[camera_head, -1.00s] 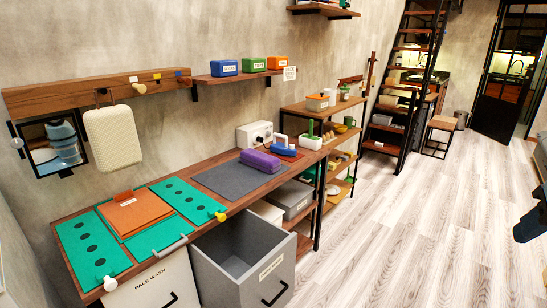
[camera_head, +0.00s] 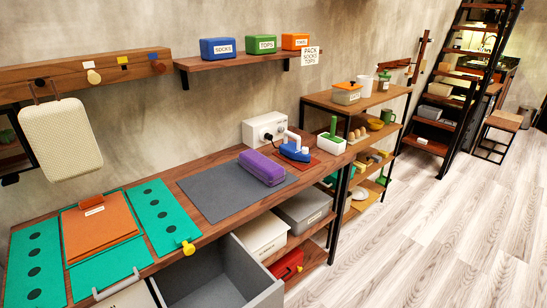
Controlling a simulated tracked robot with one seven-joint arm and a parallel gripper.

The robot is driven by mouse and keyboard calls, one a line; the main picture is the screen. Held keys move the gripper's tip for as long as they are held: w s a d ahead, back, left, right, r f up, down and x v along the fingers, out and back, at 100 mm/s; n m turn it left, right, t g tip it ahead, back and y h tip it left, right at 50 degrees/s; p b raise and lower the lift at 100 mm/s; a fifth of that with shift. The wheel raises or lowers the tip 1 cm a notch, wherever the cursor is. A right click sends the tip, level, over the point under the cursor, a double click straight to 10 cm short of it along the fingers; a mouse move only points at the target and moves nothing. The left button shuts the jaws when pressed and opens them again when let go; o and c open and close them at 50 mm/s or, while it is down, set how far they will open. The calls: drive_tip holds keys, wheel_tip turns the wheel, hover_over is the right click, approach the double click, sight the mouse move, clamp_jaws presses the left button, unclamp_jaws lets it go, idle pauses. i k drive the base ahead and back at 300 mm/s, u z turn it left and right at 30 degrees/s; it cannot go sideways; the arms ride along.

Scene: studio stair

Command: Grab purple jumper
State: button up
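The purple jumper (camera_head: 262,167) is a folded, block-shaped bundle. It lies on the right part of a dark grey mat (camera_head: 215,195) on the long wooden counter, just left of a blue iron. Nothing covers it. My gripper does not show in the current head view, so its place relative to the jumper cannot be seen.
A blue iron (camera_head: 295,149) stands right of the jumper, with a white socket box (camera_head: 264,129) behind. An open grey drawer (camera_head: 225,280) juts out below the counter front. A teal board (camera_head: 160,215) lies left. The floor (camera_head: 440,220) at right is clear.

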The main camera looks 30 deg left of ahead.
sight(268, 170)
drive_tip(key=u, duration=0.3)
drive_tip(key=i, duration=0.95)
drive_tip(key=u, duration=1.15)
drive_tip(key=i, duration=0.7)
drive_tip(key=u, duration=0.4)
drive_tip(key=k, duration=0.9)
drive_tip(key=u, duration=0.2)
drive_tip(key=i, duration=0.9)
drive_tip(key=z, duration=0.05)
